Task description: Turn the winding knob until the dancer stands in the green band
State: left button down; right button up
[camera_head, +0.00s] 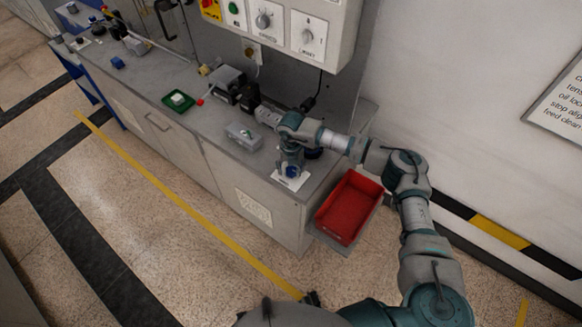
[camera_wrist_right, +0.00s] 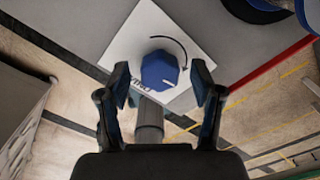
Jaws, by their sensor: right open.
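The winding knob (camera_wrist_right: 160,70) is blue and faceted. It stands on a white plate (camera_wrist_right: 140,35) with a curved black arc and partly hidden print. In the head view the plate (camera_head: 283,184) lies at the cabinet's front right corner, with my right gripper (camera_head: 291,168) right over it. In the right wrist view my right gripper (camera_wrist_right: 160,88) is open, one finger on each side of the knob. Gaps show between the fingers and the knob, and nothing is gripped. I cannot make out the dancer or its green band. My left gripper is not visible.
A red bin (camera_head: 349,207) sits right of the cabinet. A clear box (camera_head: 244,136), dark motor-like units (camera_head: 237,90) and a green tray (camera_head: 179,101) stand along the top (camera_head: 205,122). A control panel (camera_head: 285,25) hangs on the wall above. The floor in front is clear.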

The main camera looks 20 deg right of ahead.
aim_at(291, 169)
notch_tip(291, 169, up, 12)
dwell(0.4)
jog(key=shift+f, duration=0.1)
